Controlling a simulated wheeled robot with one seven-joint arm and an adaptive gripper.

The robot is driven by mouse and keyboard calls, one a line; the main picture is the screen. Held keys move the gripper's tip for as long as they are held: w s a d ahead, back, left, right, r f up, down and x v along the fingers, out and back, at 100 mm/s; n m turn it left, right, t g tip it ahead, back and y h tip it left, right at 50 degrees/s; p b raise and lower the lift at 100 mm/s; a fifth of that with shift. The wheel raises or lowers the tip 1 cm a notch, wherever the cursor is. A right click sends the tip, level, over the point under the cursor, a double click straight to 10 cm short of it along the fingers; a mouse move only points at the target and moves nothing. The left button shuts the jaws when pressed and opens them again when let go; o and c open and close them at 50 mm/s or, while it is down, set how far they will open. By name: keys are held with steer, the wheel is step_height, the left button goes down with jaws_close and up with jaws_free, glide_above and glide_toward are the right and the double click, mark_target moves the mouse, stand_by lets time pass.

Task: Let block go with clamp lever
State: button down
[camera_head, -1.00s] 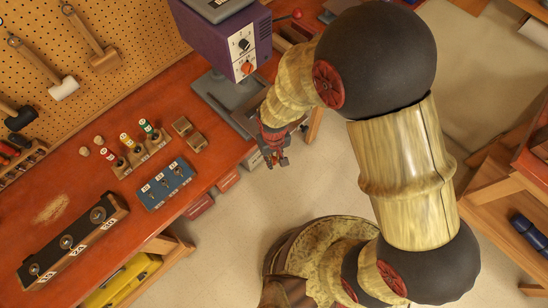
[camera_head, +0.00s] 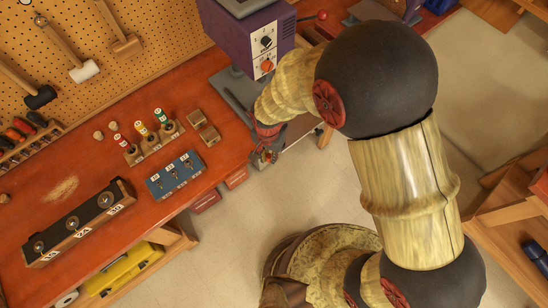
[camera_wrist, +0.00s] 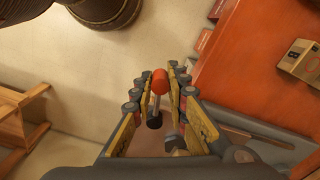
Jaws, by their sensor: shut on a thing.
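The clamp lever shows in the wrist view as a red knob (camera_wrist: 160,82) on a thin metal stem with a dark lower end. It lies between the fingers of my gripper (camera_wrist: 161,78), which is shut on it. In the head view my gripper (camera_head: 265,156) is at the bench's front edge, just below the purple machine (camera_head: 244,46) and its grey base (camera_head: 238,92). My arm and fingers cover much of the spot there. I cannot make out a block held by the clamp.
A pegboard (camera_head: 150,20) with hammers is behind. Open floor (camera_head: 300,190) lies in front.

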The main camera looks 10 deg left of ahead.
steer(key=shift+w+a+m, duration=0.25)
steer(key=shift+a+m, duration=0.15)
steer(key=shift+m, duration=0.25)
steer(key=shift+w+a+m, duration=0.2)
steer(key=shift+a+m, duration=0.15)
steer(key=shift+m, duration=0.3)
steer(key=c, duration=1.7)
jaws_free()
steer(key=shift+w, duration=0.1)
steer(key=shift+r, duration=0.1)
step_height(320, 180, up, 12)
steer(key=shift+f, duration=0.1)
